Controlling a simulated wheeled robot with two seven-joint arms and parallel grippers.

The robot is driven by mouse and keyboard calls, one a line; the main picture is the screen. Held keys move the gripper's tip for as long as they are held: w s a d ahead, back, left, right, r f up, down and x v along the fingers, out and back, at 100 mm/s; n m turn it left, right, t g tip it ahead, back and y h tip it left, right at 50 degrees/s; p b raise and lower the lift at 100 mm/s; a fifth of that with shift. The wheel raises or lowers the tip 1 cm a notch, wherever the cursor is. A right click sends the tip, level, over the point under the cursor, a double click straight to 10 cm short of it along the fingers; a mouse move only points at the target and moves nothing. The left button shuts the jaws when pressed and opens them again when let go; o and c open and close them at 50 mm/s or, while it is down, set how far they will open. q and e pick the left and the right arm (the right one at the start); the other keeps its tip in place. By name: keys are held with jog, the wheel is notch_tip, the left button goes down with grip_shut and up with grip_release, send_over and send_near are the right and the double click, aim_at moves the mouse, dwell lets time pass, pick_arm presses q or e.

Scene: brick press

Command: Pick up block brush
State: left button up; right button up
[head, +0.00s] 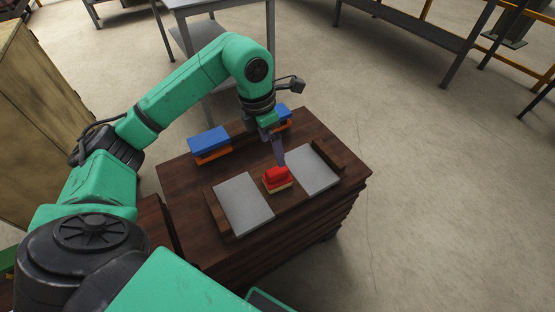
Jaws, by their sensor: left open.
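A small block brush (277,181) with a red top and a tan lower part sits on the dark wooden table, between two pale grey plates. My left gripper (279,157) reaches down from above, its fingertips just over or at the back of the red top. It is open. I cannot tell whether the fingers touch the brush or stand around it. My right gripper is not in view.
The left grey plate (244,204) and right grey plate (312,169) lie beside wooden strips on the table (290,225). A blue and orange block (208,142) stands at the back left; another (285,113) is partly hidden behind my gripper. Grey metal benches stand beyond.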

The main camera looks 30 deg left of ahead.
aim_at(275, 172)
pick_arm(q)
jog(key=shift+y, duration=0.3)
jog(key=f, duration=0.1)
jog(key=s+f, duration=0.1)
jog(key=f, duration=0.2)
jog(key=shift+s+d, duration=0.15)
jog(key=shift+d, duration=0.2)
jog(key=f, duration=0.3)
jog(key=w+f, duration=0.1)
jog(key=f, duration=0.1)
jog(key=shift+w+d+f, duration=0.1)
jog(key=shift+w+f, duration=0.1)
jog(key=shift+f, duration=0.2)
jog(key=f, duration=0.1)
jog(key=w+f, duration=0.1)
jog(key=f, duration=0.1)
jog(key=shift+d+f, duration=0.1)
jog(key=shift+f, duration=0.2)
jog(key=c, duration=1.5)
jog(key=shift+o, duration=0.2)
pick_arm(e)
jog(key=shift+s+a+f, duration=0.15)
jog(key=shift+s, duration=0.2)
pick_arm(q)
jog(key=shift+r, duration=0.1)
